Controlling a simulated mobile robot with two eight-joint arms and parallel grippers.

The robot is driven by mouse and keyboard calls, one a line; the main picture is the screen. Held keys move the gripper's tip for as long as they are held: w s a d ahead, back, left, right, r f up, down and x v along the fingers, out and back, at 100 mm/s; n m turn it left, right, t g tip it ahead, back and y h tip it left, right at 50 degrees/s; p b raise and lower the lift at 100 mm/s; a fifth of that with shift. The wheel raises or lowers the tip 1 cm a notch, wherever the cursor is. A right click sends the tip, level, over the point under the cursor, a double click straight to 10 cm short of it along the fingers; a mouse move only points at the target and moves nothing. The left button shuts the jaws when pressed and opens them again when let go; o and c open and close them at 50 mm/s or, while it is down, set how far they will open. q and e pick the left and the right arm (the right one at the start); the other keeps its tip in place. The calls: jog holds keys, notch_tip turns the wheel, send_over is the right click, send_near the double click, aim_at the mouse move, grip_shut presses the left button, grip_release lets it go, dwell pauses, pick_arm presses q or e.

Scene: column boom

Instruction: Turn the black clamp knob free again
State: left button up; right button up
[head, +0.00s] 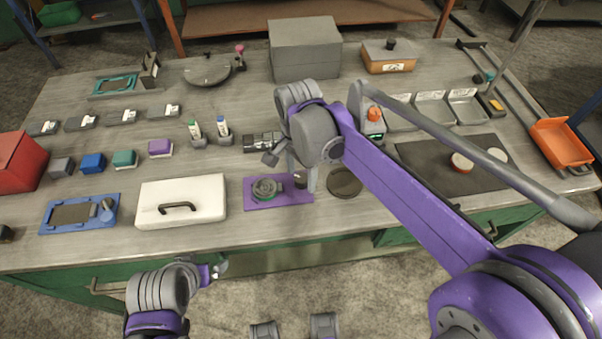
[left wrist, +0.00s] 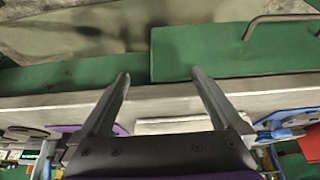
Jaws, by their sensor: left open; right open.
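My left gripper (head: 216,270) is away from the stand, in front of the table edge. In the left wrist view its two fingers (left wrist: 160,78) are spread and empty.
A white box with a black handle (head: 180,200) and a blue device (head: 80,213) lie left of the base. A dark round disc (head: 344,183) lies right of it. A dark mat (head: 440,175) lies farther right. My right forearm crosses over the table's right half.

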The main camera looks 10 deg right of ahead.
grip_shut()
dwell(0.4)
jog(key=shift+n, duration=0.4)
jog(key=n+p, duration=0.1)
jog(key=n, duration=0.3)
jog(key=shift+n, duration=0.3)
jog(key=n, duration=0.6)
jog(key=shift+p, duration=0.35)
jog(key=n, duration=0.6)
jog(key=shift+n+t, duration=0.3)
jog(key=n, duration=0.5)
jog(key=shift+s+n, duration=0.1)
jog(key=shift+n, duration=0.3)
